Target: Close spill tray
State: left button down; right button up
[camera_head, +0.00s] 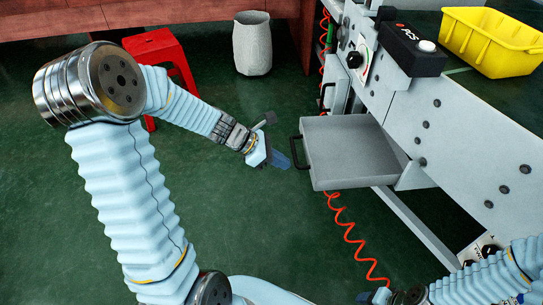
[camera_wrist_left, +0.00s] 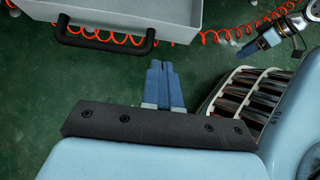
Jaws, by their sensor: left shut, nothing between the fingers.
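The spill tray (camera_head: 350,150) is a grey, shallow drawer pulled out from the side of the conveyor (camera_head: 450,140). Its black handle (camera_head: 298,153) is on its left end. My left gripper (camera_head: 281,161) is shut and empty, just left of the handle and apart from it. In the left wrist view its blue fingers (camera_wrist_left: 163,84) are together, and the tray (camera_wrist_left: 130,14) with its handle (camera_wrist_left: 105,40) lies beyond them at the upper left. My right gripper (camera_head: 376,297) is at the bottom edge, partly cut off; it also shows small in the left wrist view (camera_wrist_left: 244,50).
A red coiled hose (camera_head: 350,235) hangs below the tray. A red stool (camera_head: 160,55) and a grey bin (camera_head: 252,43) stand behind on the green floor. A yellow crate (camera_head: 490,45) and a black box (camera_head: 412,50) sit on the conveyor. Floor left of the tray is clear.

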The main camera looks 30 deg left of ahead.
aim_at(312, 169)
pick_arm(q)
jog(key=w+d, duration=0.1)
jog(key=w+d+f, duration=0.1)
jog(key=d+f, duration=0.1)
jog(key=d, duration=0.1)
jog(key=shift+w+d, duration=0.1)
jog(key=shift+w, duration=0.3)
jog(key=shift+w+d, duration=0.3)
jog(key=shift+d, duration=0.1)
pick_arm(e)
jog(key=shift+d+f, duration=0.1)
jog(key=shift+f, duration=0.2)
